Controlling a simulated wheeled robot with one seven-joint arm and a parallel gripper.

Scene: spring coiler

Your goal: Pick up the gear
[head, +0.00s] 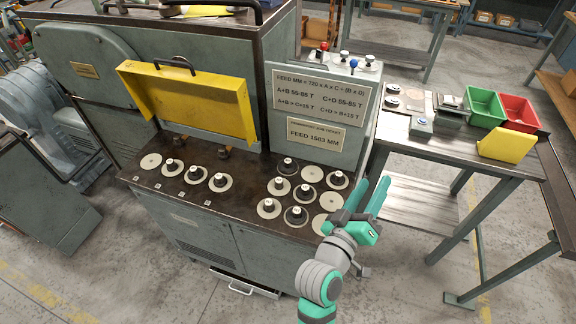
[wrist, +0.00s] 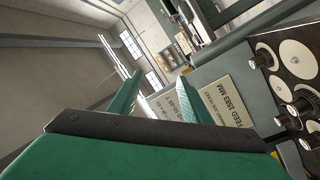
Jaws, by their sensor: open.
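Several round metal gears lie on the machine's dark top in the head view. One group (head: 279,187) is set in rows at the right, some with dark knobbed hubs and some flat. A shorter row (head: 197,174) runs along the left. The frames do not single out one gear. My gripper (head: 372,187) is open and empty, with its green fingers pointing up, at the right end of the machine top beside the right group. In the wrist view the fingers (wrist: 160,78) are apart with nothing between them, and gears (wrist: 298,58) show at the right edge.
A yellow hinged cover (head: 185,98) stands behind the left gears. A sign panel (head: 318,100) reading "FEED 1583 MM" below rises behind the right group. A side table (head: 455,150) holds green (head: 485,106) and red bins (head: 519,114) and a yellow item (head: 506,145).

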